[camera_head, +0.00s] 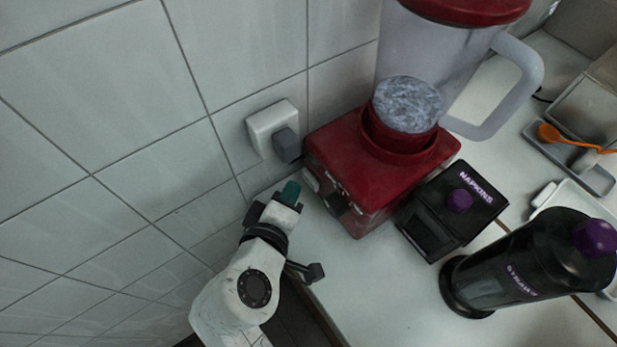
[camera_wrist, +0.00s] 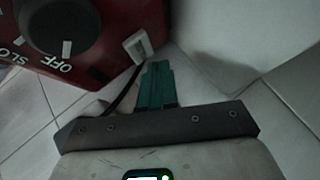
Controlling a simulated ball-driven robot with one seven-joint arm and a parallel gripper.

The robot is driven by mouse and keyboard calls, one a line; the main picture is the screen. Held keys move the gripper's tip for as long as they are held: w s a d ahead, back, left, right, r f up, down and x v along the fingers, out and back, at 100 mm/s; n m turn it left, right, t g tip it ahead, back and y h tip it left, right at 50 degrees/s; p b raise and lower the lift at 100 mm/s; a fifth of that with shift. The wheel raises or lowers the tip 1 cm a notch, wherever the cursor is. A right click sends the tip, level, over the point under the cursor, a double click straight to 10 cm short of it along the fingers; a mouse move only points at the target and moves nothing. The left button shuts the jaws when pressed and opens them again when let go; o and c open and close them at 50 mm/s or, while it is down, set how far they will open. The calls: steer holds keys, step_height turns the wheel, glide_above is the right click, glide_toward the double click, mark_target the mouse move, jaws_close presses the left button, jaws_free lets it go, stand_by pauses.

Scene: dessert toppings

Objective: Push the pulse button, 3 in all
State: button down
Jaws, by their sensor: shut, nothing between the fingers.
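The red blender base (camera_head: 375,165) stands on the counter against the tiled wall, with its jar on top. In the wrist view, its front (camera_wrist: 100,62) shows a dark dial (camera_wrist: 62,22) marked OFF and SLO. A white button (camera_wrist: 138,45) sits at the right end of that front, and in the head view it appears at the base's left corner (camera_head: 311,181). No label on it is readable. My gripper (camera_head: 290,193) is shut and empty, its teal fingertips (camera_wrist: 157,72) just below the white button. I cannot tell whether they touch it.
A white wall socket (camera_head: 268,124) with a grey plug (camera_head: 287,145) is close behind my gripper. A black napkin box (camera_head: 475,192) and a black canister (camera_head: 515,268) stand right of the base.

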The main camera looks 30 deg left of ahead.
steer(key=shift+s+a, duration=0.3)
steer(key=shift+s, duration=0.45)
steer(key=shift+s+a, duration=0.3)
steer(key=shift+s, duration=0.4)
steer(key=shift+s+a, duration=0.3)
steer(key=shift+s, duration=0.45)
stand_by(0.9)
steer(key=s, duration=0.1)
steer(key=s+a+p, duration=0.1)
steer(key=s+p, duration=0.1)
steer(key=shift+s+a, duration=0.25)
steer(key=shift+w+d, duration=0.55)
steer(key=shift+w, duration=0.8)
steer(key=shift+w+d, duration=0.6)
steer(key=shift+w, duration=0.75)
steer(key=shift+w+d, duration=0.55)
steer(key=shift+w, duration=0.8)
steer(key=shift+w, duration=0.1)
steer(key=shift+w+d+p, duration=0.15)
steer(key=shift+w+p, duration=0.15)
steer(key=shift+p, duration=0.1)
